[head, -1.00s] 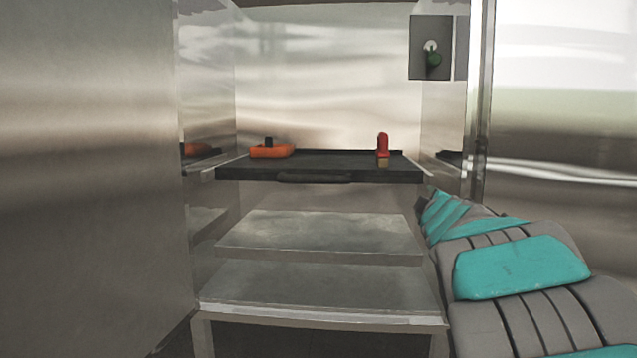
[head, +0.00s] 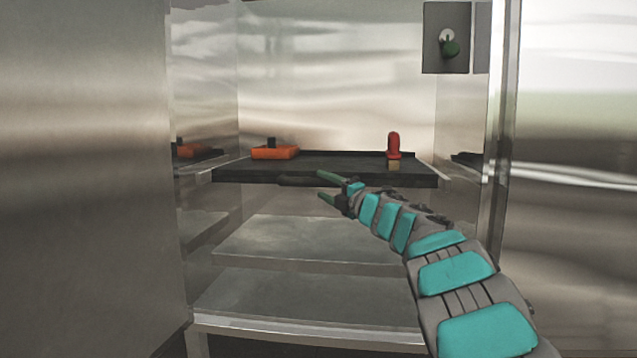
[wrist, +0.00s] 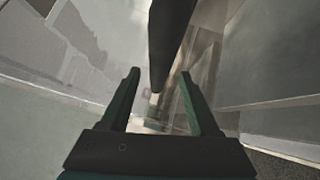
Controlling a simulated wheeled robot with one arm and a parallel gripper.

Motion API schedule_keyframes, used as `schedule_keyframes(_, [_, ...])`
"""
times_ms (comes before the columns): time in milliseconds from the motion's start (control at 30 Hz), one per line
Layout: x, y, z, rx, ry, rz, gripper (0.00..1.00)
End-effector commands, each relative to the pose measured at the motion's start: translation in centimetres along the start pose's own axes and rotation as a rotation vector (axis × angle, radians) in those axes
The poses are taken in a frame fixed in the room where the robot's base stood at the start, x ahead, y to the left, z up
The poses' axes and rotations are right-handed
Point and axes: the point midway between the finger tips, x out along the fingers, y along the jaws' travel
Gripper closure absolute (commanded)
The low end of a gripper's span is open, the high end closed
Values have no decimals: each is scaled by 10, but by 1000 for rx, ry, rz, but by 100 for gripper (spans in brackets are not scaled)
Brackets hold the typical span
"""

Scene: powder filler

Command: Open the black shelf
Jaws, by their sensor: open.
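The black shelf (head: 230,173) is the top, dark shelf inside the metal cabinet, with a dark handle (head: 300,182) along its front edge. My gripper (head: 322,186) is at the front of the shelf, close to the handle, with one finger at handle height and the other below it. The gripper is open, and its two green fingers also show in the wrist view (wrist: 158,88). A dark bar (wrist: 170,45), which looks like the handle or shelf edge, reaches between the fingers' tips there. I cannot tell whether the fingers touch it.
Metal walls flank both sides.

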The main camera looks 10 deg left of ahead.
Motion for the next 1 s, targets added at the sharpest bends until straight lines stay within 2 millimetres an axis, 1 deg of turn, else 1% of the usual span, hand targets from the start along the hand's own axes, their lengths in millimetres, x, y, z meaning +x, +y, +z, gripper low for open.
schedule_keyframes(33, [7,1,0,-1,1,2,38])
schedule_keyframes(100, [14,1,0,0,0,-1,38])
schedule_keyframes(300, [28,1,-1,-1,1,1,38])
schedule_keyframes(433, [31,0,0,1,-2,0,38])
schedule_keyframes(700, [32,0,0,1,-3,0,38])
schedule_keyframes(733, [32,0,0,0,-3,0,39])
schedule_keyframes(767, [32,0,0,0,-3,0,43])
schedule_keyframes(1000, [32,0,0,0,-3,0,70])
